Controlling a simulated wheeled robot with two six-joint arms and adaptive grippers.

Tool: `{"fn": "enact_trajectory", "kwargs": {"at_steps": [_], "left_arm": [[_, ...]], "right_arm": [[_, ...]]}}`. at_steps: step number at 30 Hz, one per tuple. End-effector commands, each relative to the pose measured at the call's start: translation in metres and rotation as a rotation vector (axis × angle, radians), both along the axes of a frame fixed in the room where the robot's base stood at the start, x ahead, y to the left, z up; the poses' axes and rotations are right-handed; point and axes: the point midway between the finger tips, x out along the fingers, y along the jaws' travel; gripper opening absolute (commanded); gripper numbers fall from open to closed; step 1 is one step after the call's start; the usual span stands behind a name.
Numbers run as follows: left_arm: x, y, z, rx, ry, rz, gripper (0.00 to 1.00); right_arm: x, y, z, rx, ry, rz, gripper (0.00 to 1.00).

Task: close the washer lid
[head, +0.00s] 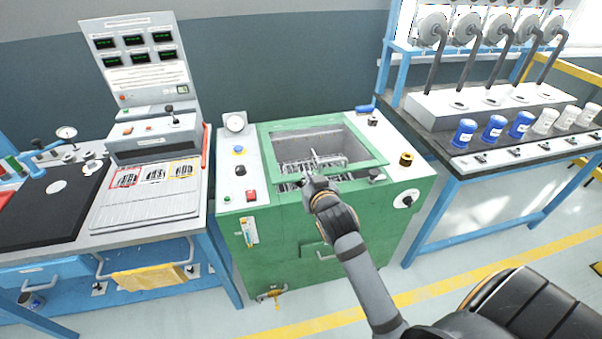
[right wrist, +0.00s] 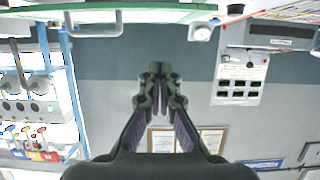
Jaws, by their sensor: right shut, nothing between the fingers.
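The washer (head: 330,235) is a green cabinet in the middle of the head view. Its lid (head: 377,152) is a green frame around a clear pane, and it looks raised at the front, with a gap below its near edge. A pale bar handle (head: 335,162) shows near that edge. In the right wrist view, a bar handle (right wrist: 95,32) and a green edge show at the top. My right gripper (head: 309,181) is shut and empty at the lid's near edge; whether it touches is unclear. Its fingers also show in the wrist view (right wrist: 161,72). My left gripper is out of view.
A gauge (head: 235,123) and buttons, including a red one (head: 251,195), sit left of the lid. A control console (head: 140,70) and workbench stand left. A blue bench (head: 470,165) with bottles stands right. Floor in front is open.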

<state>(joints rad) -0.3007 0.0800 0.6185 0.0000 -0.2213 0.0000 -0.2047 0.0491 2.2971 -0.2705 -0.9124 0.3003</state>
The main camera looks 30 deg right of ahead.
Motion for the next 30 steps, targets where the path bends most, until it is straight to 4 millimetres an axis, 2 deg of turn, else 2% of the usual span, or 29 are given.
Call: {"fn": "enact_trajectory", "kwargs": {"at_steps": [13, 15, 19, 24, 30], "left_arm": [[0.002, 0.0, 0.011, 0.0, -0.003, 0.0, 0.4], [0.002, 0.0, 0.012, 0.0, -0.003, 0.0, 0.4], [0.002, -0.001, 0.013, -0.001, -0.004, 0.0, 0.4], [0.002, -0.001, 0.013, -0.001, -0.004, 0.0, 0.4], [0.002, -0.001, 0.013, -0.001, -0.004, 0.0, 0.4]], "right_arm": [[0.083, -0.021, -0.032, -0.001, 0.001, -0.002, 0.0], [0.079, -0.019, -0.047, 0.002, 0.004, 0.0, 0.0], [0.077, -0.019, -0.061, 0.001, 0.002, -0.001, 0.0], [0.077, -0.019, -0.069, 0.0, 0.0, 0.0, 0.0], [0.076, -0.019, -0.07, 0.0, -0.001, 0.0, 0.0]]}}
